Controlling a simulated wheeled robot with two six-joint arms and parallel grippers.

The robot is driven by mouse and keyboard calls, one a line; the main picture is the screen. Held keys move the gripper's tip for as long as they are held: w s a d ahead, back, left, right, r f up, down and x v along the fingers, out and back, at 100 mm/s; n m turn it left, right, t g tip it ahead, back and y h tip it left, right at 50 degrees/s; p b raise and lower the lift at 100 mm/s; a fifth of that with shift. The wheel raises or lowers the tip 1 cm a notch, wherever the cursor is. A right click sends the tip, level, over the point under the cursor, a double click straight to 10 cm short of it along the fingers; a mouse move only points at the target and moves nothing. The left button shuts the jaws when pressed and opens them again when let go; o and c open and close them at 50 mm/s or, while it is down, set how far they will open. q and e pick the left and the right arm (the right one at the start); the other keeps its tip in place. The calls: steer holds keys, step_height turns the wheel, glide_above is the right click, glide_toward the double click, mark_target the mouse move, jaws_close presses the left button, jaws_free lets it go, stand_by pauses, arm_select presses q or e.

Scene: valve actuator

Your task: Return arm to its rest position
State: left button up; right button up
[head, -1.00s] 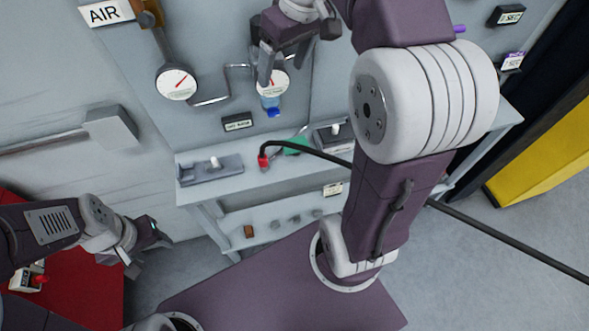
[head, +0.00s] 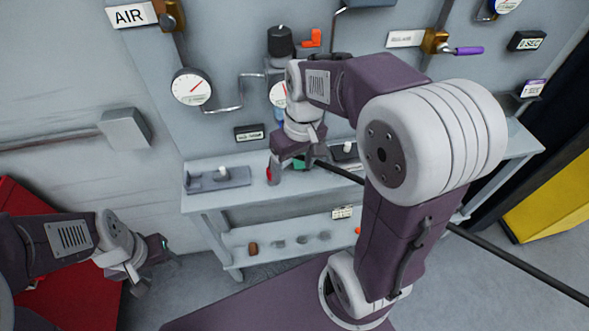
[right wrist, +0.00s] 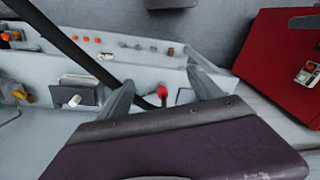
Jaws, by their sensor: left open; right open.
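My right arm reaches over the workbench. My right gripper (head: 290,170) hangs open in front of the bench top, partly hiding the red-tipped black hose. In the right wrist view the two fingers of my right gripper (right wrist: 160,100) stand apart, with the red hose tip (right wrist: 162,91) visible between them; nothing is gripped. My left gripper (head: 150,265) is open and empty at the lower left, beside the red case.
The workbench (head: 225,197) carries a grey holder (head: 218,179) and several small parts on its lower shelf. The wall panel has a gauge (head: 191,87), pipes and a purple-handled valve (head: 468,51). A yellow block (head: 550,205) stands at right. A red case (right wrist: 275,65) is near.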

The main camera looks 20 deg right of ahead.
steer(key=shift+f, duration=0.2)
steer(key=shift+a, duration=0.1)
steer(key=s+f+m, duration=0.2)
steer(key=s+f, duration=0.4)
steer(key=f, duration=0.4)
steer(key=shift+a+h, duration=0.2)
steer(key=shift+h, duration=0.2)
steer(key=shift+f, duration=0.1)
stand_by(2.9)
